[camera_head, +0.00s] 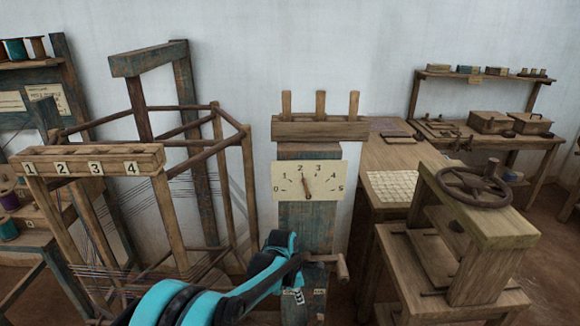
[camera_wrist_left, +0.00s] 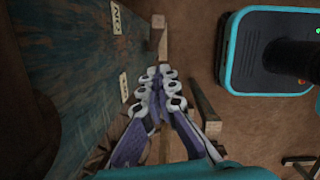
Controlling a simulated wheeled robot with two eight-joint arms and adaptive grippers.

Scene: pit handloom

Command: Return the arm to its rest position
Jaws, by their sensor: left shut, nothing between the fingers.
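My left arm (camera_head: 260,283), teal and black, reaches from the bottom edge to the front of the blue-painted post (camera_head: 310,222) in the head view. Its fingers cannot be made out clearly there. In the left wrist view my left gripper (camera_wrist_left: 163,80) is shut and empty, its purple and white fingers together. The worn blue post face (camera_wrist_left: 75,85) with small white labels lies left of the fingers. A wooden crank handle (camera_head: 341,267) sticks out of the post, right of my wrist. My right gripper is in neither view.
A dial (camera_head: 307,181) numbered 0 to 5 is on the post, below a wooden block with three pegs (camera_head: 320,130). A numbered wooden frame (camera_head: 95,160) stands left. A stand with a handwheel (camera_head: 472,187) stands right, beside a table (camera_head: 400,158).

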